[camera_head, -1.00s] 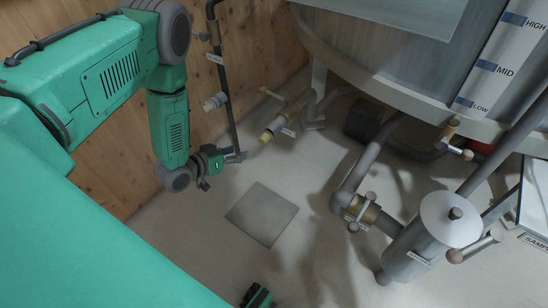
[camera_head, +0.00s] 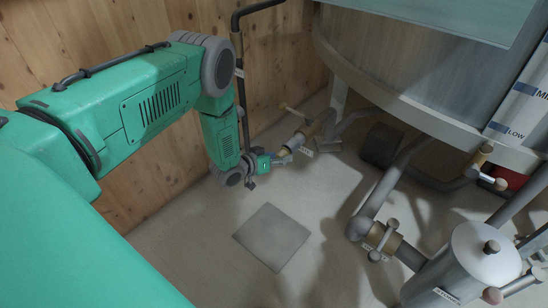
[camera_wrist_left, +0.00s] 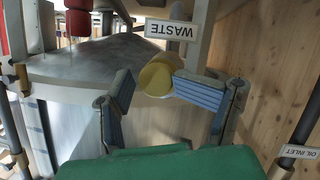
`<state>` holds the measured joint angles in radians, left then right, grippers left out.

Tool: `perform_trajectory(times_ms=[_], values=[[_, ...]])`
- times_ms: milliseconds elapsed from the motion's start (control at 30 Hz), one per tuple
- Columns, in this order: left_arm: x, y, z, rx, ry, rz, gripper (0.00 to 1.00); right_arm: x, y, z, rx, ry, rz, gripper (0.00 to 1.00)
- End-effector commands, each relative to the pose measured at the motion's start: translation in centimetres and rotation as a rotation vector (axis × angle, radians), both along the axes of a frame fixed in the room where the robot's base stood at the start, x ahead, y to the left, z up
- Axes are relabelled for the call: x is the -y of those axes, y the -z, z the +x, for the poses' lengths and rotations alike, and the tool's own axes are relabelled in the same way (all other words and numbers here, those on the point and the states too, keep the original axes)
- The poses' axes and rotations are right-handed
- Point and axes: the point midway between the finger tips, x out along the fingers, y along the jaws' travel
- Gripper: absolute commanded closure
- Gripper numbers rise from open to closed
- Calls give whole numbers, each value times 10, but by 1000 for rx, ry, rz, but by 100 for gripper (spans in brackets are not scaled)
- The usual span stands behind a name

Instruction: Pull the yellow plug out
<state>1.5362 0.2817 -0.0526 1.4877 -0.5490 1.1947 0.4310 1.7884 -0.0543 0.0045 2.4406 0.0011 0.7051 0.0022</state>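The yellow plug (camera_head: 283,152) caps the end of a short pipe with a brass valve (camera_head: 312,127), low by the wooden wall. In the left wrist view the plug (camera_wrist_left: 156,76) shows as a rounded yellow end below the WASTE label (camera_wrist_left: 171,30). My left gripper (camera_head: 279,159) is right at the plug in the head view. In the left wrist view its two blue-padded fingers (camera_wrist_left: 160,93) are spread apart with the plug between their tips. The right finger overlaps the plug's edge; I cannot tell whether it touches. My right gripper is not in view.
The big mixer tank (camera_head: 400,85) stands above and right of the plug. A dark vertical pipe (camera_head: 240,85) runs along the wooden wall, close to my left arm. Grey pipes and a capped cylinder (camera_head: 475,265) fill the right. The floor around the grey plate (camera_head: 272,237) is clear.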

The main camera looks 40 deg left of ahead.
Motion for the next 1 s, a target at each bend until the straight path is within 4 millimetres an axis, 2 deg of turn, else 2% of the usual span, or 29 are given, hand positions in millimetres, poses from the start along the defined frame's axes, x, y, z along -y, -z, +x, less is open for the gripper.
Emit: perform_trajectory(times_ms=[333, 367, 400, 467, 500, 900, 933, 1000], values=[[9, -6, 3, -1, -1, 21, 51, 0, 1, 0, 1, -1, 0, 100], [9, -6, 3, -1, -1, 21, 58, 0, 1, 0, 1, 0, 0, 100], [9, -5, 3, -2, -2, 20, 72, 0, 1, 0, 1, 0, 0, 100], [8, -5, 3, -1, 0, 16, 93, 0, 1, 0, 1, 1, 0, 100], [8, -4, 3, 0, 1, 12, 100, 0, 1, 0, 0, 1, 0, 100], [5, -2, 4, -2, -1, 11, 100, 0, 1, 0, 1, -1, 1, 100], [6, -2, 4, -4, -2, 13, 82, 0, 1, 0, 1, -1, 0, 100], [5, -2, 3, -4, -3, 15, 100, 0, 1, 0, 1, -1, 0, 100]])
